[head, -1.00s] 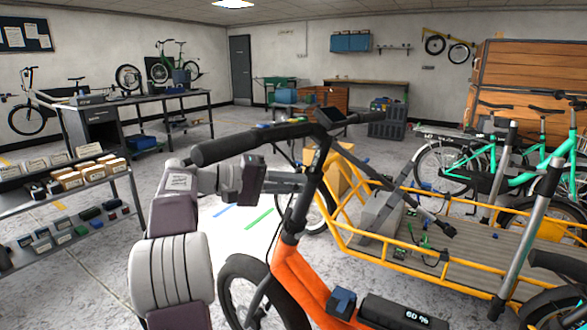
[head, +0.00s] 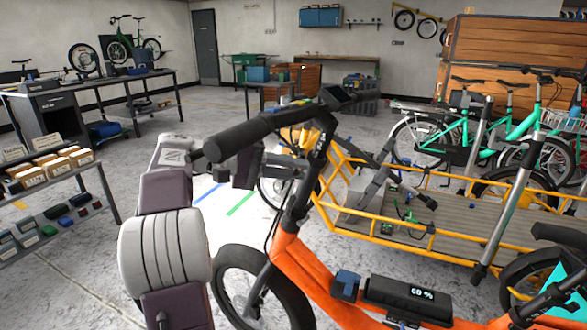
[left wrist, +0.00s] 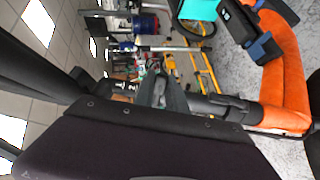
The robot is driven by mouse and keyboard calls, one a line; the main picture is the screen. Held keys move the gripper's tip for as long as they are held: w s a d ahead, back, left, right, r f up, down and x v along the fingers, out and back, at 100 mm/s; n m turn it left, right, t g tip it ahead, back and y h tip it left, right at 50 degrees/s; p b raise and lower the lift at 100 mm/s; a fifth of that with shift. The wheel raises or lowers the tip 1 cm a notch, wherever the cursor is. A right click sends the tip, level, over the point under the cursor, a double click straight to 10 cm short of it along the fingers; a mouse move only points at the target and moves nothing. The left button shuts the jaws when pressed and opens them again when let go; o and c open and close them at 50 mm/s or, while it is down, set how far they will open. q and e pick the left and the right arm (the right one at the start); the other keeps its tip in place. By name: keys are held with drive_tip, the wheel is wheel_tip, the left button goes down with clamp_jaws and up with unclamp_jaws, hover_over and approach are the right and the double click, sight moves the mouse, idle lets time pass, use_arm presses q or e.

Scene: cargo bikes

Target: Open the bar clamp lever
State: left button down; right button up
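The orange cargo bike (head: 285,262) stands close in front of me, with its black stem (head: 300,190) and handlebar grip (head: 232,142) at the centre of the head view. I cannot make out the bar clamp lever as a separate part; dark parts overlap around the stem. My left gripper (head: 275,168) is just below and behind the handlebar grip, pointing right toward the stem. Whether it touches the stem is unclear, and its finger gap is hidden. In the left wrist view, the orange frame (left wrist: 287,85) is to the right of the dark gripper body.
A yellow-railed cargo bed (head: 450,212) extends right, with grey and dark gear in it. Green bikes (head: 520,135) stand behind it. A battery display (head: 405,295) sits low on the frame. A shelf with boxes (head: 60,165) is at left; open floor lies beyond.

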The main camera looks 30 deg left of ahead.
use_arm(q)
drive_tip(key=c, duration=1.4)
unclamp_jaws()
drive_tip(key=shift+o, duration=0.2)
drive_tip(key=p+v, duration=0.4)
drive_tip(key=v, duration=0.5)
